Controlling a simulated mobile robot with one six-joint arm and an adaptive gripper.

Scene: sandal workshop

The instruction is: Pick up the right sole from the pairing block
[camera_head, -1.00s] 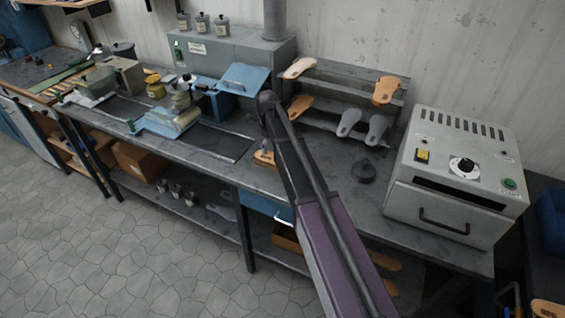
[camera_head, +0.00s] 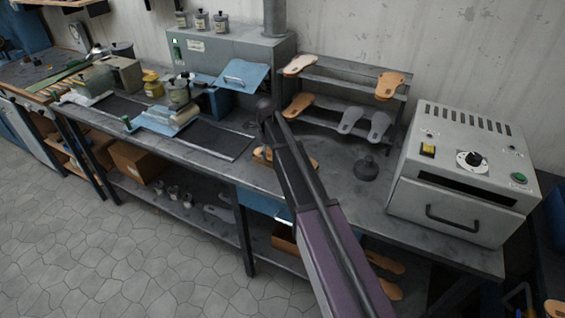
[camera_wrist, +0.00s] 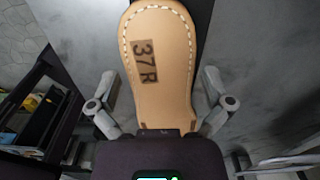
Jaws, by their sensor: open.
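A tan sole (camera_wrist: 160,60) with white stitching along its rim and the mark "37 R" fills the middle of the wrist view. My gripper (camera_wrist: 160,88) is open, with one finger on each side of the sole and visible gaps between. The sole's near end lies by the gripper's palm. A dark surface shows beside its far end; I cannot make out the pairing block clearly. In the head view, a small tan piece (camera_head: 262,154) shows on the bench left of my arm, and another bit shows right of it. My arm hides the gripper there.
A rack (camera_head: 340,75) with tan and grey soles stands at the back of the bench. A grey oven-like box (camera_head: 460,175) is at right, with a dark round object (camera_head: 365,169) left of it. A blue-lidded machine (camera_head: 243,78) stands behind at left.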

